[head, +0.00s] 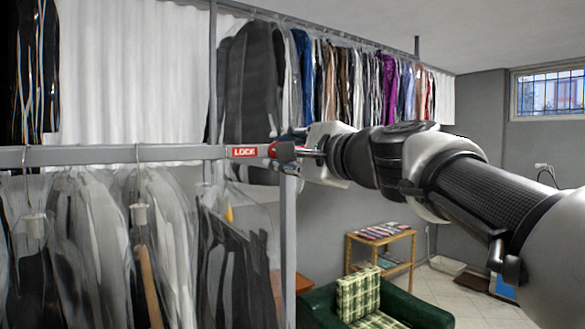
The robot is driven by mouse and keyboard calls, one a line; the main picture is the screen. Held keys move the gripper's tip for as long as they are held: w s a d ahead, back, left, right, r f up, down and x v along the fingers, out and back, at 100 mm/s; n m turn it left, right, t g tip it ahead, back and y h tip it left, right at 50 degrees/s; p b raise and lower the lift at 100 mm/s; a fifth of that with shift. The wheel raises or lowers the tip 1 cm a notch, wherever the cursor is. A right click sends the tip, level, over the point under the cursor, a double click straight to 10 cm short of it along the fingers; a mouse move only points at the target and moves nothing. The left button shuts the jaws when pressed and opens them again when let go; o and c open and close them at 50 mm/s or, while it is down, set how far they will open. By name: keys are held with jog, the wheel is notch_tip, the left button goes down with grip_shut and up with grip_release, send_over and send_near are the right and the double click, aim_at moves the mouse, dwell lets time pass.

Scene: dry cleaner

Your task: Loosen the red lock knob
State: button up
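The red lock knob (273,150) is at the right end of a grey horizontal rail (110,154) in the head view. A red label reading "LOCK" (244,152) is on the rail just left of it. A dark block sits at the knob's right side and hides part of it. My gripper (304,152) reaches in from the right, with its tip end close beside the knob. The fingers are small and partly hidden, so I cannot tell whether they touch the knob or how far apart they are.
Bagged garments (165,240) hang from the rail at left. A vertical post (289,235) stands below the knob. More clothes (345,85) hang on a rail behind. A green armchair (400,310) and a small wooden shelf (411,245) stand below my arm.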

jog(key=shift+n+b, duration=1.1)
jog(key=shift+n, duration=0.4)
jog(key=shift+r, duration=0.1)
jog(key=o, duration=1.1)
jog(key=v, duration=1.2)
